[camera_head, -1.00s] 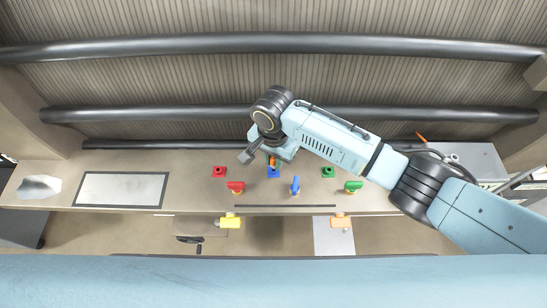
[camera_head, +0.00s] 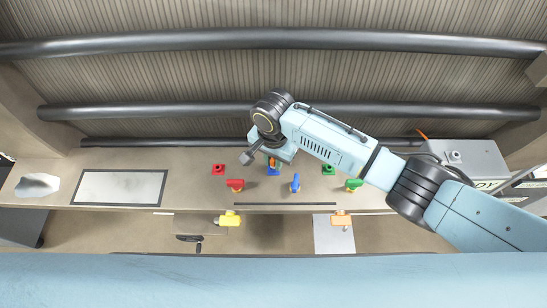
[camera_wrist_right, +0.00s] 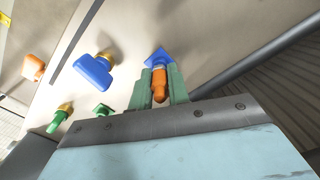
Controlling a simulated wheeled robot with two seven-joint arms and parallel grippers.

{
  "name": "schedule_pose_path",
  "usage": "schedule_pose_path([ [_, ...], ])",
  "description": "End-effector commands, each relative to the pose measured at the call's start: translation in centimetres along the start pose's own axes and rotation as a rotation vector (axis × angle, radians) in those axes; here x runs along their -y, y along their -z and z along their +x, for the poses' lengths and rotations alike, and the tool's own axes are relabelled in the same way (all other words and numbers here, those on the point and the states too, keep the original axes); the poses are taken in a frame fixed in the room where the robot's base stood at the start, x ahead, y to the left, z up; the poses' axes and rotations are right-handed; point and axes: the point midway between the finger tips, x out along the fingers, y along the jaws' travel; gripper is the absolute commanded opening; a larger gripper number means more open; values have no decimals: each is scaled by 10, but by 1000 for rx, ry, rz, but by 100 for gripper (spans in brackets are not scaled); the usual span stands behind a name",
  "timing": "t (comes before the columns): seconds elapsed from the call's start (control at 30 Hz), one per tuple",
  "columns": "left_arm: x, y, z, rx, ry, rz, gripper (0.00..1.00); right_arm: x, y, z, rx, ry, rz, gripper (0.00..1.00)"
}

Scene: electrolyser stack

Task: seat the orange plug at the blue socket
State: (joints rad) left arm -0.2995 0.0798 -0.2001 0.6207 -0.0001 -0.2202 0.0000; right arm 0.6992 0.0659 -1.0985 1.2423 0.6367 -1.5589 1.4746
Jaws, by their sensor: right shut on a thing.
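My right gripper (camera_head: 271,158) is shut on the orange plug (camera_wrist_right: 159,86). In the right wrist view the plug stands between the two green fingers, its rounded end toward the camera. The blue socket (camera_wrist_right: 157,57) shows just beyond the plug's far end, in line with it. My left gripper is not in view.
A red socket (camera_head: 218,169) and a green socket (camera_head: 328,170) flank the blue one. Red (camera_head: 235,185), blue (camera_head: 295,184) and green (camera_head: 353,185) handled pieces stand nearer the bench edge. Yellow (camera_head: 230,219) and orange (camera_head: 340,218) pieces are lower down. A grey box (camera_head: 470,157) is at right.

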Motion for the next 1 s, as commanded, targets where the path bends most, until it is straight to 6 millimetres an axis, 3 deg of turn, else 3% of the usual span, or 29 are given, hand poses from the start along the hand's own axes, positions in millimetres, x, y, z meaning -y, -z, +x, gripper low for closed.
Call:
schedule_pose_path([
  [0.27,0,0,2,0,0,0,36,0,0,4,0,-1,0,0],
  [0.3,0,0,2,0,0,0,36,0,0,3,0,-1,0,20],
  [0.5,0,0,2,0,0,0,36,0,0,3,0,0,0,43],
  [0.8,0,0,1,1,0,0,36,0,0,0,0,1,0,43],
  [1.0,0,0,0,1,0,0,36,1,0,-28,-1,4,-1,43],
])
